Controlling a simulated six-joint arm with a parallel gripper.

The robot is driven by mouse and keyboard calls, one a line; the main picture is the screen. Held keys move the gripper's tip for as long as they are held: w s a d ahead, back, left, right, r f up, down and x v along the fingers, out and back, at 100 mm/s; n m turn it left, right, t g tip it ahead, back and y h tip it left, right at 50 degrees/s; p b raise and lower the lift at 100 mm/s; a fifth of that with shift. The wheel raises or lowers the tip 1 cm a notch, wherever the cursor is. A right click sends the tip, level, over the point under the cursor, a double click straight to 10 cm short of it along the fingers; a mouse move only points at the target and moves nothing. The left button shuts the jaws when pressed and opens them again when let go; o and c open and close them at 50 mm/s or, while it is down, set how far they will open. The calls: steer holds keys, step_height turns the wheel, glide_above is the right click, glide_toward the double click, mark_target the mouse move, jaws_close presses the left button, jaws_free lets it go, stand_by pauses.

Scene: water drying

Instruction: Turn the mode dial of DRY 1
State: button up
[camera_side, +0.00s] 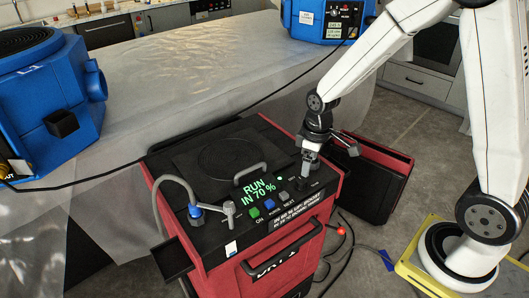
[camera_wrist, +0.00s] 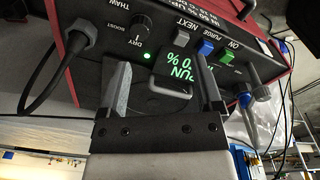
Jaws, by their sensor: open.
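The red dehumidifier (camera_side: 290,262) stands in the middle of the side view, with a black top panel and a green display (camera_side: 257,190) reading "RUN IN 70 %". Its round black mode dial (camera_wrist: 143,25), with labels DRY, BOOST and THAW around it, shows in the wrist view, where the panel appears upside down. My gripper (camera_side: 309,166) is over the right end of the panel in the side view. In the wrist view my gripper (camera_wrist: 158,65) has its two fingers apart and nothing between them; the dial lies beyond the fingertips. In the side view the fingers partly hide the dial area.
Green, blue and grey buttons (camera_side: 269,204) sit left of the dial. A hose with a blue fitting (camera_side: 196,211) and a grey valve handle (camera_side: 229,210) rise from the panel's left. Blue machines (camera_side: 45,95) stand behind, on translucent sheeting. Cables lie on the floor.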

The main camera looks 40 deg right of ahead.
mark_target(301, 180)
steer(key=w+d+f, duration=0.1)
steer(key=w+n, duration=0.1)
steer(key=w+d+f+n+g, duration=0.1)
steer(key=shift+w+d+f, duration=0.3)
steer(key=shift+w+d, duration=0.05)
steer(key=shift+w, duration=0.05)
steer(key=shift+f, duration=0.1)
steer(key=shift+f, duration=3.8)
jaws_close()
